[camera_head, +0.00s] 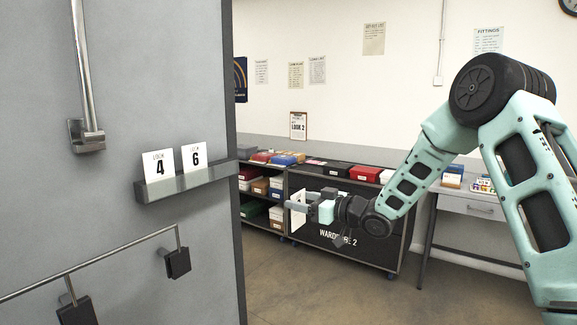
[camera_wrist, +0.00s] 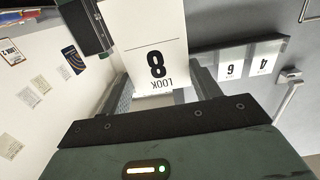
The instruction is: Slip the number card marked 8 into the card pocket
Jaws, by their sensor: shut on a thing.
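My gripper (camera_head: 304,206) is shut on the white number card marked 8 (camera_wrist: 157,62), which reads LOOK 8 upside down between the fingers in the wrist view. The held card (camera_head: 298,217) shows in the head view as a narrow white shape, its print not visible. A grey ledge (camera_head: 190,181) on the grey panel, likely the card pocket, holds the cards 4 (camera_head: 159,167) and 6 (camera_head: 194,157) upright. Its right end is bare. My gripper is right of the ledge and lower in the head view, apart from it. The ledge also shows in the wrist view (camera_wrist: 205,66).
The grey panel (camera_head: 150,60) carries a vertical handle (camera_head: 85,75) and a lower rail (camera_head: 90,262) with dark blocks. Behind my gripper stands a dark cart (camera_head: 345,232) marked WARDROBE 2, with boxes on it. A desk (camera_head: 468,207) stands at right. Open floor lies between.

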